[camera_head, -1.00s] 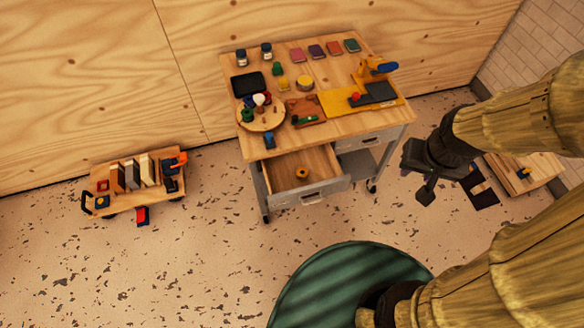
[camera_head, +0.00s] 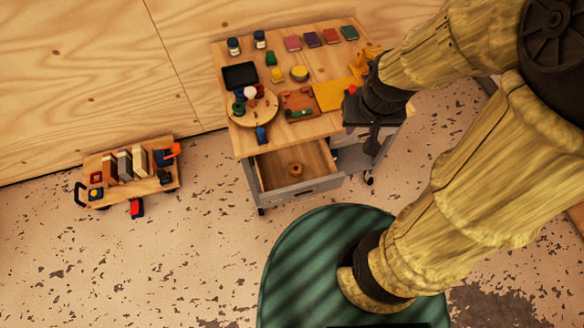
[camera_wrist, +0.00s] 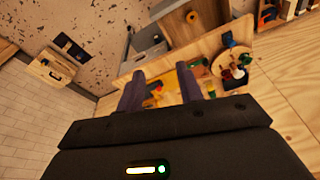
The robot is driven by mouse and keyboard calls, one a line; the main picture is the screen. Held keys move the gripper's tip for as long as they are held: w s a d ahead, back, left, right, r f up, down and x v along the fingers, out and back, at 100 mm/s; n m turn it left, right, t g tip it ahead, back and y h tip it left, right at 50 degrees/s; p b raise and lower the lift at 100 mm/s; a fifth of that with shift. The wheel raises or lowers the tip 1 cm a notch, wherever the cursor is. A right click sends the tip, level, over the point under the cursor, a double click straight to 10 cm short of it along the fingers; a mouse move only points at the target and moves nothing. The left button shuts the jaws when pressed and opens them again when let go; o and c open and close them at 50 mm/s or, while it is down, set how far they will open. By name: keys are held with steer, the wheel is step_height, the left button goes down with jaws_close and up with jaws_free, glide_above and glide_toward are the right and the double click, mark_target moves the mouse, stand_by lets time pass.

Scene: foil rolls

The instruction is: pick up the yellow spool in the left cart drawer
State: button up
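The yellow spool (camera_head: 296,169) lies in the open left drawer (camera_head: 319,186) of the cart (camera_head: 245,142). It looks orange-yellow with a dark centre, and it sits alone on the wooden drawer bottom. In the wrist view it shows small and orange (camera_wrist: 192,17) in the drawer. My gripper (camera_head: 371,148) is above the right part of the cart, to the right of the spool and apart from it. In the wrist view its two fingers (camera_wrist: 167,88) stand apart with nothing seen between them.
The cart top holds a round wooden board (camera_head: 265,112), a black tray (camera_head: 240,75), jars, coloured blocks and a yellow mat (camera_head: 331,94). A low wooden trolley (camera_head: 124,194) stands on the floor at left. The floor between trolley and cart is mostly clear.

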steer(key=shift+s, duration=0.1)
steer(key=shift+o, duration=1.1)
steer(key=o, duration=0.4)
steer(key=shift+w+a+f, duration=0.1)
steer(key=shift+w, duration=0.1)
steer(key=w+a+f+m+t+y+b, duration=0.1)
steer(key=w+a+f+m+b, duration=0.1)
steer(key=w+a+f+m, duration=0.4)
steer(key=w+a+f+m+t+y+b, duration=0.1)
steer(key=w+a+f+m+b, duration=0.15)
steer(key=w+f+m, duration=0.5)
steer(key=a+f+m+g, duration=0.1)
steer(key=f+m, duration=0.3)
steer(key=m, duration=0.1)
steer(key=s+a+f+m+g+h+b, duration=0.1)
steer(key=a+f+m+g, duration=0.1)
steer(key=f+m, duration=0.3)
steer(key=s+a+f+m+g+h+b, duration=0.1)
steer(key=a+f+m, duration=0.1)
steer(key=f+m, duration=0.3)
steer(key=shift+s+m+g, duration=0.2)
steer(key=shift+m+g, duration=0.1)
steer(key=shift+m, duration=0.75)
steer(key=shift+f, duration=0.1)
